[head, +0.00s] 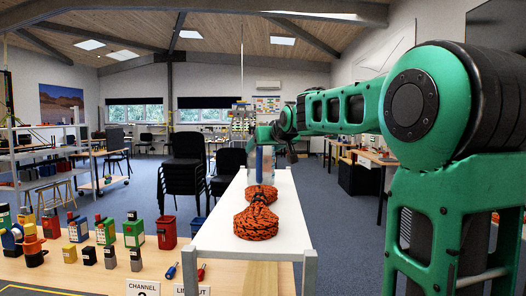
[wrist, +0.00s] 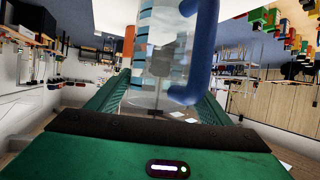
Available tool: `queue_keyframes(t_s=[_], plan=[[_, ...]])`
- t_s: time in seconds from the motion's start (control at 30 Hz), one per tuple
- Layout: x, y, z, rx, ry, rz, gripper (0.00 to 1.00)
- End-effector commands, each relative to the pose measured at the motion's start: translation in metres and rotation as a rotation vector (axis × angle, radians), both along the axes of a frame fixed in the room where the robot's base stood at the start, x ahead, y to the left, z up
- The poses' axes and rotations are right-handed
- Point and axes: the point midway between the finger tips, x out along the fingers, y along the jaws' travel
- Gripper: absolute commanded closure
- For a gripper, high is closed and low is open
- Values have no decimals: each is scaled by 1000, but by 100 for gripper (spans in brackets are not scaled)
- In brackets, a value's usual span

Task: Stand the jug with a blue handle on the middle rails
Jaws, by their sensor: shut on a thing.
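The clear jug (head: 252,165) with a blue handle (head: 259,160) is at the far end of the white-topped table, and it looks upright. In the wrist view the clear jug (wrist: 160,60) has blue marks and its blue handle (wrist: 203,50) is on the right. My gripper (head: 266,134) is at the jug's upper part in the head view. In the wrist view my gripper (wrist: 160,103) has its green fingers on both sides of the jug, shut on it. I cannot tell if the jug's base touches anything. I cannot make out the middle rails for sure.
Two orange rope coils, a near one (head: 256,222) and a farther one (head: 261,193), lie on the white table top (head: 215,232). A wooden bench (head: 110,275) at the left holds several coloured blocks and bins. Black stacked chairs (head: 182,175) stand behind.

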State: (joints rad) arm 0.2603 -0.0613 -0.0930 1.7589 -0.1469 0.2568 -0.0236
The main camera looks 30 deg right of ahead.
Motion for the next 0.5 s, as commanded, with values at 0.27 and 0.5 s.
queue_keyframes(t_s=[0.27, 0.5], plan=[[0, -1, -1, 0, 0, -1, 8], [-1, -1, 1, 0, 0, -1, 8]])
